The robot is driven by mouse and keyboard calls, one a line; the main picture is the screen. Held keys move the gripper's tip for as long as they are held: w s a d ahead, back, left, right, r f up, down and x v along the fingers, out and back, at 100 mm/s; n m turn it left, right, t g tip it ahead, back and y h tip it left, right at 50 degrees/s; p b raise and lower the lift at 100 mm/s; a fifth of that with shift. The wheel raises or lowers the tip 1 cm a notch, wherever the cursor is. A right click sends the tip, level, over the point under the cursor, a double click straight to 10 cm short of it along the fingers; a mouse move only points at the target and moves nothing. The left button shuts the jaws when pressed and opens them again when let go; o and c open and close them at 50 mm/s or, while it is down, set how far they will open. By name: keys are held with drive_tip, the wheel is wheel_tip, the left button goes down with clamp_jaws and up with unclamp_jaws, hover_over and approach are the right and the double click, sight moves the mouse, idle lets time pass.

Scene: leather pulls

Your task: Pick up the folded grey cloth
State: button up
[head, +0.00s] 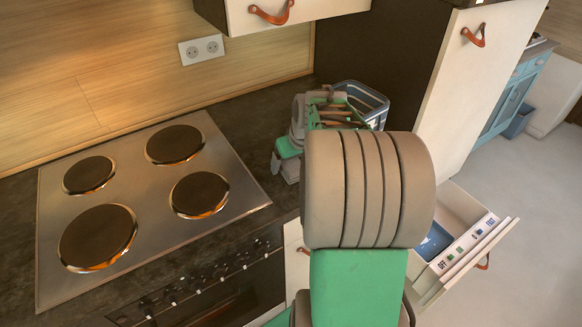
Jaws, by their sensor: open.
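I cannot make out the folded grey cloth in the head view; my arm covers the middle of the picture and part of the worktop. My gripper (284,168) shows small and partly hidden beyond my arm, low over the dark worktop (245,148) to the right of the hob. Its jaws are open, and I see nothing between them.
A hob (140,205) with round plates fills the left worktop. A grey-blue basket (372,101) stands behind my arm by a tall cabinet (474,75). An open drawer (468,238) at right holds something blue (433,242). Floor is free at far right.

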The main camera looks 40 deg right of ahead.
sight(292, 164)
drive_tip(key=c, duration=1.5)
drive_tip(key=shift+o, duration=0.2)
drive_tip(key=shift+r, duration=0.15)
drive_tip(key=shift+r+p, duration=0.3)
drive_tip(key=shift+p, duration=0.15)
wheel_tip(292, 164, up, 3)
drive_tip(key=shift+f+b, duration=0.15)
drive_tip(key=shift+b, duration=0.15)
drive_tip(key=s+r, duration=0.3)
drive_tip(key=r, duration=0.1)
drive_tip(key=shift+s+r+b, duration=0.25)
drive_tip(key=shift+s+b, duration=0.1)
drive_tip(key=shift+s, duration=0.05)
drive_tip(key=s+a+r, duration=0.1)
drive_tip(key=s+r, duration=0.4)
drive_tip(key=s, duration=0.5)
drive_tip(key=shift+a+r, duration=0.15)
drive_tip(key=shift+r, duration=0.05)
drive_tip(key=shift+s, duration=0.1)
